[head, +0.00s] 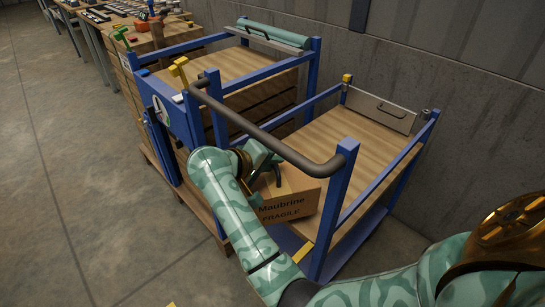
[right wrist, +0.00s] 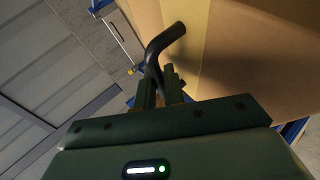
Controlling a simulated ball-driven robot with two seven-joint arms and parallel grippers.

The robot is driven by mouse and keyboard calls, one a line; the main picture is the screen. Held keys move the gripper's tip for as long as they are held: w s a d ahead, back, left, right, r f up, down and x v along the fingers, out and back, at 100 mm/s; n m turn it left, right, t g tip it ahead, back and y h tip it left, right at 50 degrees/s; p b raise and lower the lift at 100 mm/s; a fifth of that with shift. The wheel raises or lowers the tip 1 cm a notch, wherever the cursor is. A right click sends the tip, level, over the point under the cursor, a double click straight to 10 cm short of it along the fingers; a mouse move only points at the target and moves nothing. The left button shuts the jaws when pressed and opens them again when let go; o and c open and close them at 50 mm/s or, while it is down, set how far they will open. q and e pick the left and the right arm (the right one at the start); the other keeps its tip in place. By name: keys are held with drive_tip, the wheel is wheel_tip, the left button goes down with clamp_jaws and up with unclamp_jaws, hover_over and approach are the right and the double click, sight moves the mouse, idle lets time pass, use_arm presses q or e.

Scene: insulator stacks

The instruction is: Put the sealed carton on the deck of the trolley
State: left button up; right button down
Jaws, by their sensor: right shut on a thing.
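The sealed carton (head: 285,207) is brown, with "Maubrine" and "FRAGILE" printed on its side. It also fills the upper right of the right wrist view (right wrist: 245,50), with a paler tape strip and a dark bent handle (right wrist: 160,42). My right gripper (head: 268,168) is shut on that handle, at the carton's top. The trolley has a blue frame, a grey push bar (head: 270,130) and a bare wooden deck (head: 355,150). The carton shows at the deck's near left, beside a blue post; I cannot tell whether it touches the deck. My left gripper is not in view.
The push bar and blue post (head: 335,205) stand close to my right arm. A grey panel (head: 378,110) closes the deck's far end, near the wall. Another blue-framed wooden stand (head: 205,68) is behind, with a workbench beyond. Floor at left is clear.

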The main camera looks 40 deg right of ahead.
drive_tip(key=shift+a+f, duration=0.1)
drive_tip(key=shift+f, duration=0.85)
drive_tip(key=shift+r, duration=0.1)
drive_tip(key=shift+f+b, duration=0.3)
drive_tip(key=shift+b, duration=0.1)
drive_tip(key=c, duration=1.5)
unclamp_jaws()
